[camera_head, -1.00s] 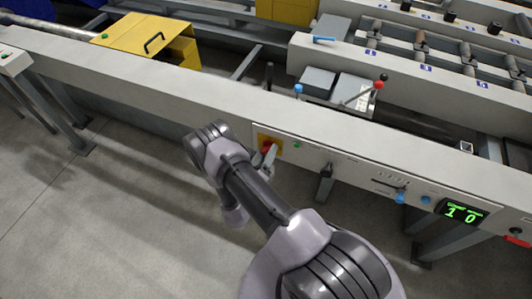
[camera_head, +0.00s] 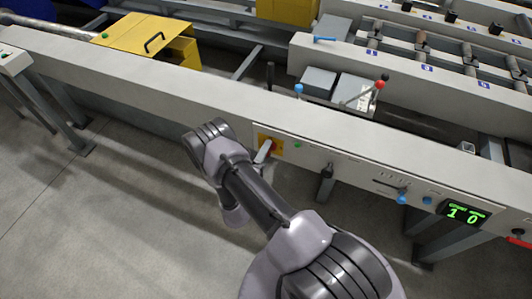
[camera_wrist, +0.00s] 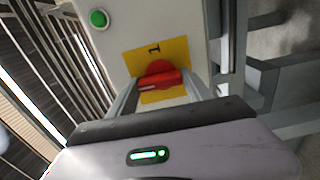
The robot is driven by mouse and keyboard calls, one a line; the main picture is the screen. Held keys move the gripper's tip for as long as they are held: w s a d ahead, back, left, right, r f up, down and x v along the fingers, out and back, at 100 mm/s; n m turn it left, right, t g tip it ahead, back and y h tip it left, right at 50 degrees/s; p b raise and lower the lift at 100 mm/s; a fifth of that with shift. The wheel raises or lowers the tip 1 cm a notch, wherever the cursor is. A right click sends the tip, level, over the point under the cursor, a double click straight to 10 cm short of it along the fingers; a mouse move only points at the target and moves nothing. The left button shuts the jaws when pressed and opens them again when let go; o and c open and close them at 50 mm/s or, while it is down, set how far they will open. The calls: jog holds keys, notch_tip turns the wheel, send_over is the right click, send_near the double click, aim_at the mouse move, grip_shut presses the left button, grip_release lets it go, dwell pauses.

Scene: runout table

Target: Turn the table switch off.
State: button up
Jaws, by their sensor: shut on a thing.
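The table switch is a red rotary knob (camera_wrist: 160,78) on a yellow plate (camera_wrist: 172,50) set in the grey front panel. The plate carries a "1" at its upper part in the wrist view. The knob's grip bar lies nearly crosswise there, with a white mark at its left end. My gripper (camera_wrist: 162,84) is shut on the knob, one finger at each end of the bar. In the head view, the gripper (camera_head: 263,152) covers part of the red knob (camera_head: 273,146) and the yellow plate (camera_head: 278,149). The "1" cannot be read there.
A green button (camera_wrist: 98,19) sits beside the switch. A red-tipped lever (camera_head: 378,87) stands behind the beam. Floor in front is clear.

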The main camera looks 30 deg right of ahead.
jog(key=shift+s+n, duration=0.1)
jog(key=shift+n, duration=0.2)
jog(key=o, duration=1.4)
jog(key=shift+c, duration=0.2)
jog(key=p+v, duration=0.4)
jog(key=v, duration=1.3)
jog(key=shift+s+a, duration=0.1)
jog(key=shift+a, duration=0.05)
